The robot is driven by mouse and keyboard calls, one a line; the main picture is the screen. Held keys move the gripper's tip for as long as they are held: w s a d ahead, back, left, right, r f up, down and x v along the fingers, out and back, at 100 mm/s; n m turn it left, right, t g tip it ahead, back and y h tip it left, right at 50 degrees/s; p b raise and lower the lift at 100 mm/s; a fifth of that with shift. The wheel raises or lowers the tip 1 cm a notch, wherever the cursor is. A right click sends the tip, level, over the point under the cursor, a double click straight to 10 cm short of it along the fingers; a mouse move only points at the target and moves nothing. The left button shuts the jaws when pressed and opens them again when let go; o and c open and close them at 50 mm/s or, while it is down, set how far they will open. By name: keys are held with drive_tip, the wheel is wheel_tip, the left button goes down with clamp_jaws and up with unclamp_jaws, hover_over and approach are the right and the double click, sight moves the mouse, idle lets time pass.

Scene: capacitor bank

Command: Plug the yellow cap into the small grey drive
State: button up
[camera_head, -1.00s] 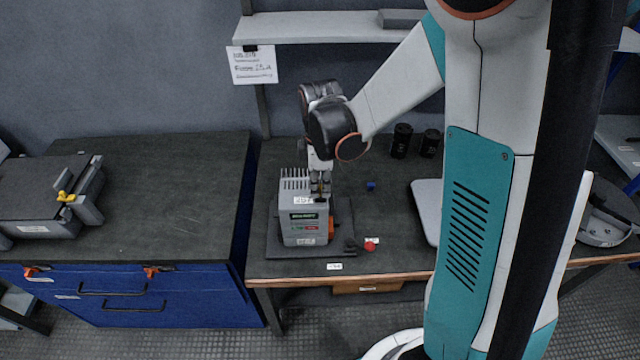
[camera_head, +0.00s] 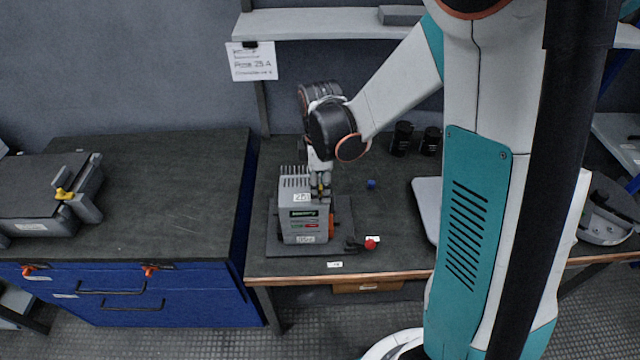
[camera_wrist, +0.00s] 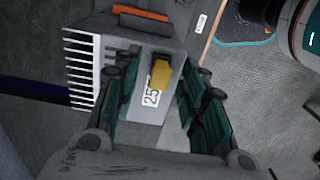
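The small grey drive (camera_head: 303,215) stands on a dark base plate on the middle bench, with fins at its back and a white number label on top. The yellow cap (camera_wrist: 162,73) stands at the drive's top face beside that label. It also shows as a small yellow spot under my gripper in the head view (camera_head: 321,190). My gripper (camera_wrist: 160,88) is above the drive's top, its dark green fingers on either side of the cap, with a visible gap on both sides. Whether the cap is fully seated cannot be told.
A blue cap (camera_head: 371,184) and a red cap (camera_head: 371,244) lie on the bench right of the drive. Two black cylinders (camera_head: 402,139) stand at the back. A grey device with a yellow part (camera_head: 64,194) sits on the left bench. A shelf (camera_head: 320,27) hangs above.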

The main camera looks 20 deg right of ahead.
wheel_tip(320, 180, up, 12)
idle(0.7)
idle(0.4)
drive_tip(key=s+r+m+t, duration=0.2)
drive_tip(key=s+m+t, duration=0.1)
drive_tip(key=s+m, duration=0.4)
drive_tip(key=s+r+m+t+b, duration=0.1)
drive_tip(key=s+r+m+t, duration=0.2)
drive_tip(key=s+m, duration=0.4)
drive_tip(key=shift+s+t, duration=0.5)
drive_tip(key=shift+t, duration=0.2)
drive_tip(key=shift+f, duration=0.1)
